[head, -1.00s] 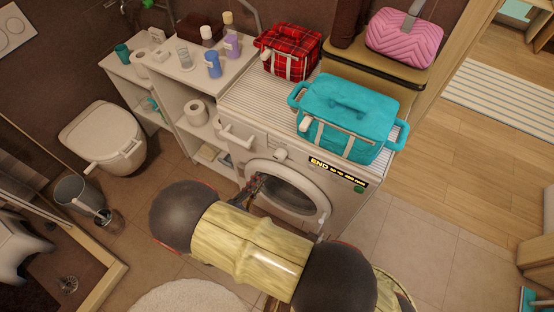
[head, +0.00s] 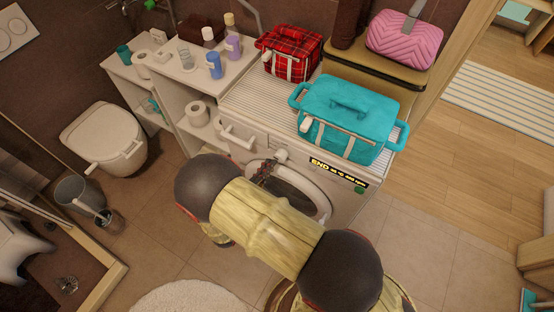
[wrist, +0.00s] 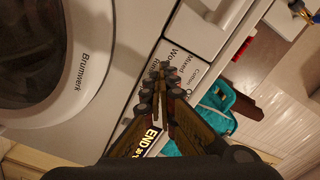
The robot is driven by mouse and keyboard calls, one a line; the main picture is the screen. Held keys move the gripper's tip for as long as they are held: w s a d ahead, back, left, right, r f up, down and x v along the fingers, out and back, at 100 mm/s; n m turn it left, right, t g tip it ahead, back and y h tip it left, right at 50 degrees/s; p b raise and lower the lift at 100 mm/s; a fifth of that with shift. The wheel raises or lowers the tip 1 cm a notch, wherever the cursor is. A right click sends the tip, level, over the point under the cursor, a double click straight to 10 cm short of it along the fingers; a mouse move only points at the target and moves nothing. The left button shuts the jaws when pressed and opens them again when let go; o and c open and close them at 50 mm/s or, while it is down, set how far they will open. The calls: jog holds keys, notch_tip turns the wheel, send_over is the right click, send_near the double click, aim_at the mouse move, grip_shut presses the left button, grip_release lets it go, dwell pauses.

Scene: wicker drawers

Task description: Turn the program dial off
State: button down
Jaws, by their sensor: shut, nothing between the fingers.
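In the wrist view, printed labels such as "Wool", "Mixed" and "Cotton" (wrist: 192,72) show just beyond my fingertips, but the knob itself is not visible, seemingly behind the fingers. My gripper (wrist: 160,78) is shut and empty, in front of the panel between the door and the labels. I cannot tell whether it touches the dial. In the head view my arm hides most of the gripper. The lit display (head: 338,173) reads "END".
The door (wrist: 52,60) is close beside my fingers, and the detergent drawer handle (head: 236,136) is left of the dial. A teal bag (head: 348,115) and a red plaid bag (head: 289,50) sit on top. Open floor lies to the right.

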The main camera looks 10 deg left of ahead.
jog(key=shift+w+d+r+p, duration=0.1)
jog(key=shift+w+d+p, duration=0.05)
jog(key=shift+d+p, duration=0.15)
dwell(0.5)
jog(key=shift+w+d+p, duration=0.1)
jog(key=shift+w+p, duration=0.05)
jog(key=shift+p, duration=0.25)
jog(key=shift+w+a+r+p, duration=0.1)
jog(key=shift+a+r+p, duration=0.45)
jog(key=shift+p, duration=0.6)
jog(key=shift+a+r+p, duration=0.25)
jog(key=shift+r+p, duration=0.3)
jog(key=shift+p, duration=0.8)
jog(key=shift+w+a, duration=0.1)
jog(key=shift+a+p+v, duration=0.15)
jog(key=shift+p+v, duration=0.2)
jog(key=shift+v, duration=1.15)
jog(key=shift+a+p+v, duration=0.1)
jog(key=shift+p+v, duration=0.2)
jog(key=shift+v, duration=1.2)
jog(key=shift+w, duration=0.15)
